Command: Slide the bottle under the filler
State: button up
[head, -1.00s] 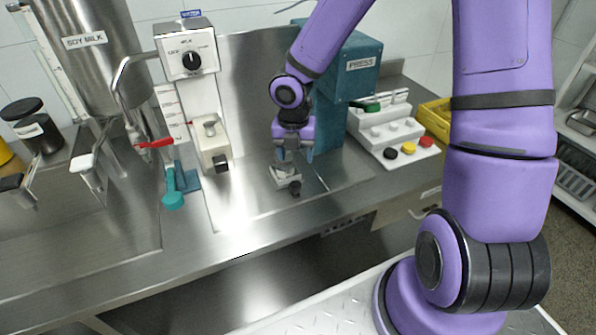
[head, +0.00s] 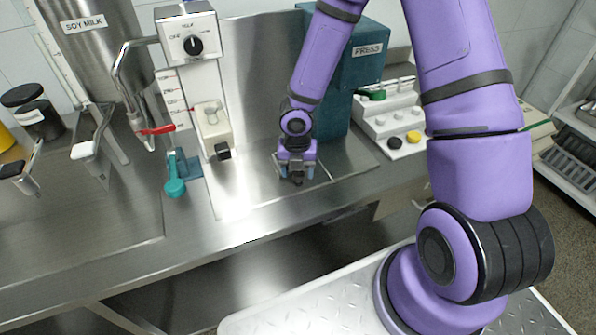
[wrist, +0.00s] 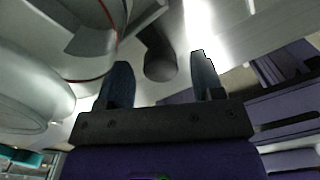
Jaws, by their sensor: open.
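My gripper (head: 296,178) is low over the steel counter, at the front of the press. It covers a small grey block with a black knob there, and only part of the knob shows below it. In the wrist view my gripper (wrist: 162,82) is open, with a dark cylindrical knob (wrist: 160,62) between and beyond its fingertips; contact cannot be told. The white dial unit (head: 188,38), which looks like the filler, stands left of my gripper. A beige block with a black knob (head: 213,122) sits at its column. I cannot make out a clear bottle.
The teal press (head: 352,72) stands just behind my gripper. A white button panel (head: 390,118) is to its right. The counter front (head: 235,225) is clear.

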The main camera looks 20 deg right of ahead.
jog(key=shift+f, duration=0.35)
grip_shut()
jog(key=a, duration=0.9)
jog(key=shift+a, duration=0.1)
grip_release()
notch_tip(320, 180, up, 11)
dwell(0.4)
